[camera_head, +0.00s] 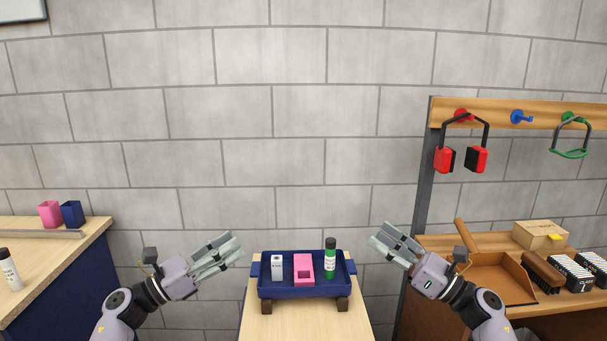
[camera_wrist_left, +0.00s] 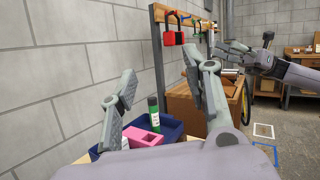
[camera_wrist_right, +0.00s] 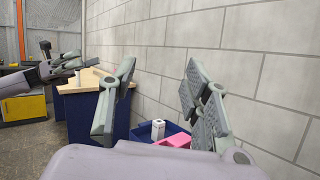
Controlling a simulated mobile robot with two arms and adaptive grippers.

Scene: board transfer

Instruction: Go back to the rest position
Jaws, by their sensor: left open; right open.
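My left gripper (camera_head: 217,254) is open and empty, in the air to the left of the blue tray (camera_head: 305,291). My right gripper (camera_head: 388,245) is open and empty, in the air to the right of the tray. The tray stands on a small wooden table (camera_head: 300,326) between them and touches neither. It holds a white container (camera_head: 277,266), a pink block with an opening (camera_head: 304,268) and an upright green bottle (camera_head: 330,259). The left wrist view shows the bottle (camera_wrist_left: 154,111) and pink block (camera_wrist_left: 142,136). The right wrist view shows the white container (camera_wrist_right: 158,129).
A left table (camera_head: 60,262) holds pink and blue cups (camera_head: 61,214) and a white bottle (camera_head: 9,269). A right bench (camera_head: 560,308) has boxes. Red headphones (camera_head: 461,158) and a green item (camera_head: 570,138) hang on its rack. A brick wall (camera_head: 270,160) stands behind.

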